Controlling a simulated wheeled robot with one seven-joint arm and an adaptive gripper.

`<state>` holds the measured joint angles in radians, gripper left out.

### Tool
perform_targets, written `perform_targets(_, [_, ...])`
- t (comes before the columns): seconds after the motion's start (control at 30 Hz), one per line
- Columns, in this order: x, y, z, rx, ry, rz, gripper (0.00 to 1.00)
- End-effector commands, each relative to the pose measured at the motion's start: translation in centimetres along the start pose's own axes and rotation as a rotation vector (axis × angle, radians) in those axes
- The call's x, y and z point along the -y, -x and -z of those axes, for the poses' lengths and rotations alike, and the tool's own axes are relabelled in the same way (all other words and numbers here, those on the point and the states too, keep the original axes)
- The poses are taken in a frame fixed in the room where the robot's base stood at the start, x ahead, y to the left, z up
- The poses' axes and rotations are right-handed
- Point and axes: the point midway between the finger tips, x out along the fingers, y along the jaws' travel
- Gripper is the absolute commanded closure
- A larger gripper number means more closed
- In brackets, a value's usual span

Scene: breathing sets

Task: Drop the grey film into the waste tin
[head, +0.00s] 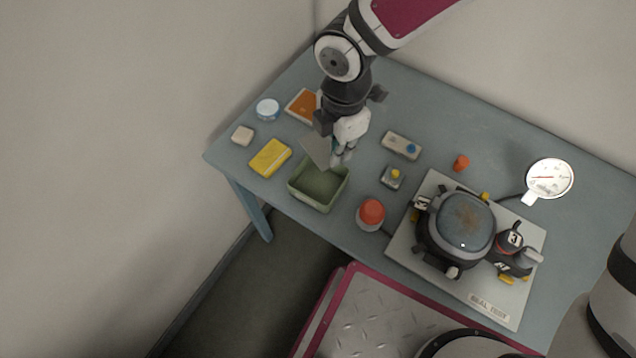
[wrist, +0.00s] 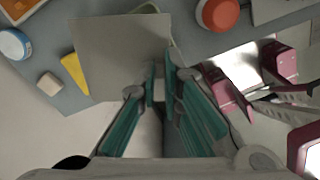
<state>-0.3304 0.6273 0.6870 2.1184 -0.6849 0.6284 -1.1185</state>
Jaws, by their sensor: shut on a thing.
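The grey film (head: 315,151) is a thin flat square sheet. My gripper (head: 341,157) is shut on its edge and holds it tilted, next to the far rim of the waste tin. In the wrist view the film (wrist: 120,52) spreads up and left from the fingertips (wrist: 160,72). The waste tin, taken to be the open green box (head: 318,206), stands near the table's front edge. Its visible inside looks empty. The film hides most of the tin in the wrist view.
A yellow sponge (head: 270,157), a pale block (head: 242,135) and a white-blue round tub (head: 267,109) lie left of the tin. A plate with a round lidded vessel (head: 465,225) and a dial gauge (head: 549,178) are farther right.

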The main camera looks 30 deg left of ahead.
Motion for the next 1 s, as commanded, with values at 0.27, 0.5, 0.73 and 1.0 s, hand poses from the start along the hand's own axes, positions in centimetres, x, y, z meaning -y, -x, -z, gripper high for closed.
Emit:
perform_targets(0.27, [0.0, -2.1, 0.3, 0.001, 0.033, 0.001, 1.00])
perform_targets(0.5, [0.0, -4.7, 0.2, 0.001, 0.031, 0.001, 1.00])
perform_targets(0.73, [0.1, -5.9, 0.3, 0.000, 0.029, 0.000, 1.00])
perform_targets(1.0, [0.1, -6.0, 0.4, 0.001, 0.028, 0.000, 1.00])
